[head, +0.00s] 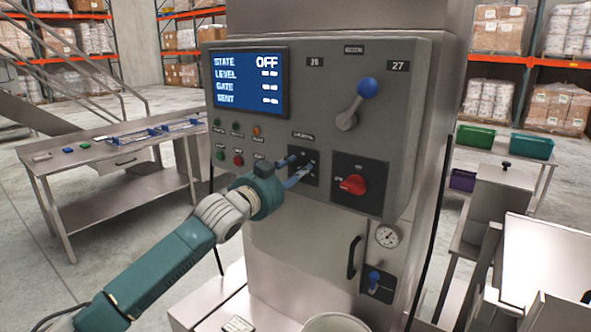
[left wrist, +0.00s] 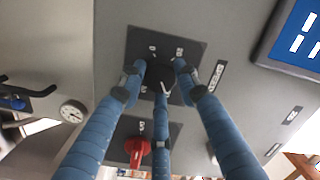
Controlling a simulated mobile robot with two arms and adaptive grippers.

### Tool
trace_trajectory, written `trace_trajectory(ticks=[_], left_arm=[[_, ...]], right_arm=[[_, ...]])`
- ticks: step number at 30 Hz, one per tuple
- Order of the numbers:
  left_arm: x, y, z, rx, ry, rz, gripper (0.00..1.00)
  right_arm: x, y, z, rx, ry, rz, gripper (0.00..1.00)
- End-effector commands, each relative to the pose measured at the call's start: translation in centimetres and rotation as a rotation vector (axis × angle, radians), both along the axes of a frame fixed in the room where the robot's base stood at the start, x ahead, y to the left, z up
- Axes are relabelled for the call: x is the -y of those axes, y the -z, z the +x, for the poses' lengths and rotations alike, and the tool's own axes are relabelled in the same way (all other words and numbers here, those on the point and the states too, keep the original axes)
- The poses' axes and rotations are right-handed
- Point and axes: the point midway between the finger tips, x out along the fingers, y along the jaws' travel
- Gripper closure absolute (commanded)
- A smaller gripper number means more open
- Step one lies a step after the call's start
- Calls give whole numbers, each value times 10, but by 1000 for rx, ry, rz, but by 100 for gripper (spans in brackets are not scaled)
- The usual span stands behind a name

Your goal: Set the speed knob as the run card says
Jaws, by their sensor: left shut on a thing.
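My left gripper (head: 296,172) reaches the grey control panel (head: 405,130) from the left. In the left wrist view its blue fingers (left wrist: 160,78) are closed around a small black knob (left wrist: 159,74) on a dark square plate (left wrist: 190,55). The knob has a pale pointer mark, and the plate has small markings that I cannot read. In the head view this plate (head: 310,157) shows beside the fingers, which largely hide the knob. The screen (head: 248,82) reads STATE OFF, with dashes for LEVEL, GATE and SENT. I cannot make out a run card. My right gripper is not in view.
A red rotary switch (head: 354,184) sits right of the knob, below a blue-tipped lever (head: 367,88). Several small buttons and lamps are to its left. A gauge (head: 387,236) and black handle (head: 352,257) are below. A metal bench (head: 110,152) stands left.

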Motion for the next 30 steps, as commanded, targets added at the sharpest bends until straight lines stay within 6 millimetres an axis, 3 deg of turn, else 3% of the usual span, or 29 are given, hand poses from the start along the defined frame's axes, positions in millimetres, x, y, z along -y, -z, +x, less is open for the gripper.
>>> trace_trajectory(ticks=[1,18,19,21,30], left_arm=[[-1,7,1,-3,-3,17,94],[-1,7,1,15,-3,40,94],[-1,7,1,15,-3,40,64],[-1,7,1,15,-3,40,51],[-1,2,0,22,-1,36,50]], right_arm=[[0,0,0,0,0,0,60],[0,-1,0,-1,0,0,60],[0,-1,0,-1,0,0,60],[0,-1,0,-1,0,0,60],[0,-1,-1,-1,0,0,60]])
